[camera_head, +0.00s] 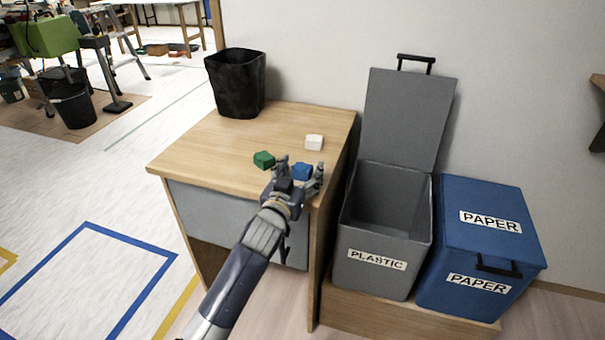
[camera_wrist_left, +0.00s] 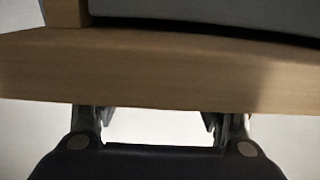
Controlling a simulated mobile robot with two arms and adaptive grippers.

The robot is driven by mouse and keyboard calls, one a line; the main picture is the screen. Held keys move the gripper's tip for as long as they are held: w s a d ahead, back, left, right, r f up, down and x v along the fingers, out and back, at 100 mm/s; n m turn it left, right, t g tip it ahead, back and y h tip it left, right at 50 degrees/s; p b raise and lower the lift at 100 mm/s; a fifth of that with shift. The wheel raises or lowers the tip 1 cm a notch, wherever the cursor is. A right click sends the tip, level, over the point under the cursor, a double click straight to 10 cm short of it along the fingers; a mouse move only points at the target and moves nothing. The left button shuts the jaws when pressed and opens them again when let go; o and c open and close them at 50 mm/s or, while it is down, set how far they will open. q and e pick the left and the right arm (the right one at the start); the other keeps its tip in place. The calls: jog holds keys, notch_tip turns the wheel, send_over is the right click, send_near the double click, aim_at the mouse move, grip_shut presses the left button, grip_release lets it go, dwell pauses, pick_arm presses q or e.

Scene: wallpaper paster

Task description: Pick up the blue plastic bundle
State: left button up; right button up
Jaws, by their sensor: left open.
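The blue plastic bundle (camera_head: 302,171) is a small blue lump on the wooden table, near its front right edge. My left gripper (camera_head: 300,170) is at that edge, open, with its fingers on either side of the bundle in the head view. Whether the fingers touch it cannot be told. In the left wrist view the open fingers (camera_wrist_left: 160,125) show against the table edge (camera_wrist_left: 160,75), and the bundle does not show there. My right gripper is not in view.
A green bundle (camera_head: 264,159) and a white one (camera_head: 314,142) lie close by on the wooden table (camera_head: 200,150). A black bin (camera_head: 236,85) stands at its back left. An open grey plastic bin (camera_head: 380,235) and a closed blue paper bin (camera_head: 480,235) stand right.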

pick_arm(q)
jog(key=shift+x, duration=0.8)
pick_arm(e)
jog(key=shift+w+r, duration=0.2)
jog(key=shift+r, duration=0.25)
pick_arm(q)
jog(key=c, duration=1)
jog(key=shift+o, duration=0.2)
